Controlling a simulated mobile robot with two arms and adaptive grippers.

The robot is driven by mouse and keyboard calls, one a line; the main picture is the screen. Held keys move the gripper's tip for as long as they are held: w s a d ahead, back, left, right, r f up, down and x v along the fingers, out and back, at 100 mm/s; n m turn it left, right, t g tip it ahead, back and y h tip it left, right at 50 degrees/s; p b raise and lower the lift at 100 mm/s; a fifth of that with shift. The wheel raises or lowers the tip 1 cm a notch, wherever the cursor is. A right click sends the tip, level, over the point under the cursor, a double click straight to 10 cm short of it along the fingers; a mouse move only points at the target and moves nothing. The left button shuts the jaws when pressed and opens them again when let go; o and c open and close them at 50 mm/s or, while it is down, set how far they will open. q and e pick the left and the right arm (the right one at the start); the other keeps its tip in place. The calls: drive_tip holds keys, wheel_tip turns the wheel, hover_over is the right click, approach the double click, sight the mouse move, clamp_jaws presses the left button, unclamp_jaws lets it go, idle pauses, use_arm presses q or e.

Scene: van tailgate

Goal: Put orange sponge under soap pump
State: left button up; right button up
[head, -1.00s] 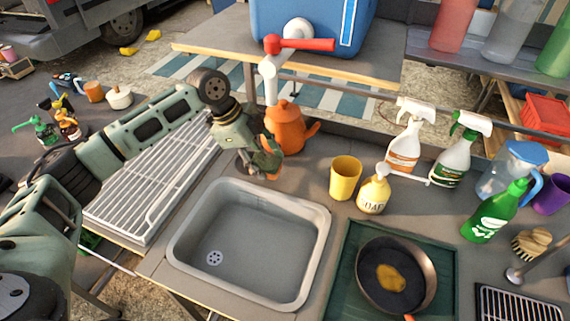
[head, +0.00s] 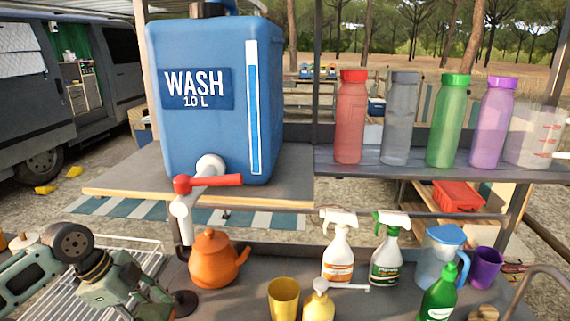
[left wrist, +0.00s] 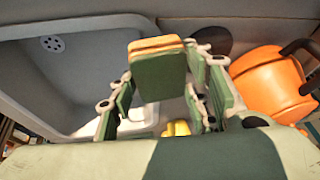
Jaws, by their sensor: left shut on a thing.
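My left gripper (head: 158,298) is near the lower left, in front and to the left of the orange kettle. In the left wrist view its fingers (left wrist: 160,95) are shut on a sponge (left wrist: 158,75), green on its broad face with an orange layer along the top edge. The sponge is hard to make out in the head view. The pale yellow soap pump (head: 318,303) stands upright on the counter, right of the yellow cup (head: 283,297), apart from my gripper. Its base is cut off by the frame. My right gripper is not in view.
The orange kettle (head: 215,262) stands by the tap (head: 183,215), close to my left gripper. Spray bottles (head: 338,250) (head: 387,252) stand behind the pump, a green bottle (head: 438,295) to its right. The sink (left wrist: 75,85) shows in the wrist view.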

use_arm(q)
drive_tip(key=s+d+r+n+t+y, duration=0.1)
drive_tip(key=s+d+n+t, duration=0.1)
drive_tip(key=d+n, duration=0.4)
drive_tip(key=shift+s+d+y, duration=0.4)
drive_tip(key=shift+s+d, duration=0.1)
drive_tip(key=shift+s, duration=0.15)
drive_tip(key=s+d+r+n+y, duration=0.1)
drive_tip(key=n, duration=0.2)
drive_tip(key=d+r+n+y, duration=0.1)
drive_tip(key=d+n, duration=0.1)
drive_tip(key=s+d+r+n+y, duration=0.1)
drive_tip(key=d+n, duration=0.1)
drive_tip(key=n, duration=0.1)
drive_tip(key=shift+s+d+r+n+t, duration=0.15)
drive_tip(key=shift+s+r+n+t, duration=0.15)
drive_tip(key=shift+s+t, duration=0.1)
drive_tip(key=n, duration=0.1)
drive_tip(key=d+r+n+y, duration=0.1)
drive_tip(key=shift+s+d+r+n, duration=0.15)
drive_tip(key=shift+s+r+n, duration=0.15)
drive_tip(key=shift+s, duration=0.05)
drive_tip(key=shift+s+f, duration=0.1)
drive_tip(key=shift+f, duration=0.05)
drive_tip(key=shift+f, duration=0.1)
drive_tip(key=shift+r, duration=0.2)
drive_tip(key=shift+f, duration=0.1)
